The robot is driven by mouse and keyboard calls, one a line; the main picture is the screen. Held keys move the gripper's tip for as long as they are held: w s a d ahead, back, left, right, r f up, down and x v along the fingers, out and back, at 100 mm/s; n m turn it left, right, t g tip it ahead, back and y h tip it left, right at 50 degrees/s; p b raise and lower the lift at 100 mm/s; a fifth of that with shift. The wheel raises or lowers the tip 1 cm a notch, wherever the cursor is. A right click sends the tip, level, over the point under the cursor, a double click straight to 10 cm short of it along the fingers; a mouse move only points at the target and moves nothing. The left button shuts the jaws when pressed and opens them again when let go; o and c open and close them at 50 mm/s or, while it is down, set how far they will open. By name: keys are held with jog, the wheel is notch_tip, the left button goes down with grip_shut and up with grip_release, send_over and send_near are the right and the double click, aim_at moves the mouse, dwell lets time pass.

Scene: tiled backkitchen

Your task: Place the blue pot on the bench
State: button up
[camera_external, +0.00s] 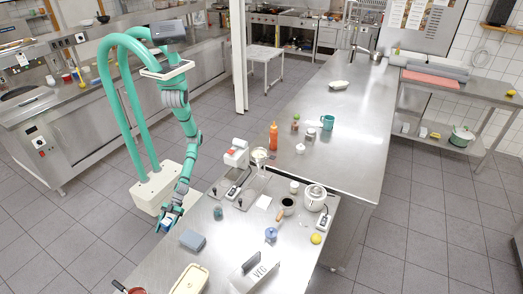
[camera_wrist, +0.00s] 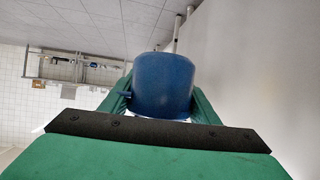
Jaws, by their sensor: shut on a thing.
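The blue pot (camera_wrist: 163,85) fills the middle of the wrist view, between the two green fingers of my gripper (camera_wrist: 161,102). My gripper is shut on it. In the external view my gripper (camera_external: 169,217) hangs low at the left edge of the steel bench (camera_external: 222,262), and the pot is small and hard to make out there. I cannot tell whether the pot touches anything below it. Another small blue lidded item (camera_external: 271,234) stands on the bench, to the right.
Near my gripper on the bench lie a grey-blue block (camera_external: 192,240) and a small dark green item (camera_external: 218,213). A cream tub (camera_external: 189,280), a VEG holder (camera_external: 254,274) and a yellow ball (camera_external: 316,239) stand farther off. Some bench surface between them is bare.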

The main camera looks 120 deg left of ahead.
jog(key=w+d+r+m+g, duration=0.1)
jog(key=w+d+r, duration=0.2)
jog(key=d+r, duration=0.7)
jog(key=w+d+r+m+g, duration=0.1)
jog(key=w+d+r, duration=0.1)
jog(key=d+r, duration=0.8)
jog(key=w+a+r+n+t, duration=0.1)
jog(key=w+a+r, duration=0.1)
jog(key=w+r, duration=0.85)
jog(key=w+a+r+n+t, duration=0.1)
jog(key=w+a+r, duration=0.2)
jog(key=w+r, duration=0.7)
send_over(159, 273)
jog(key=f, duration=0.5)
jog(key=shift+s+a+f, duration=0.15)
jog(key=shift+s+f, duration=0.05)
jog(key=shift+f, duration=0.35)
jog(key=shift+w+d+f, duration=0.1)
jog(key=shift+d+f, duration=0.05)
jog(key=shift+f, duration=0.65)
jog(key=shift+w+d+f, duration=0.1)
jog(key=shift+f, duration=0.7)
jog(key=shift+f, duration=0.1)
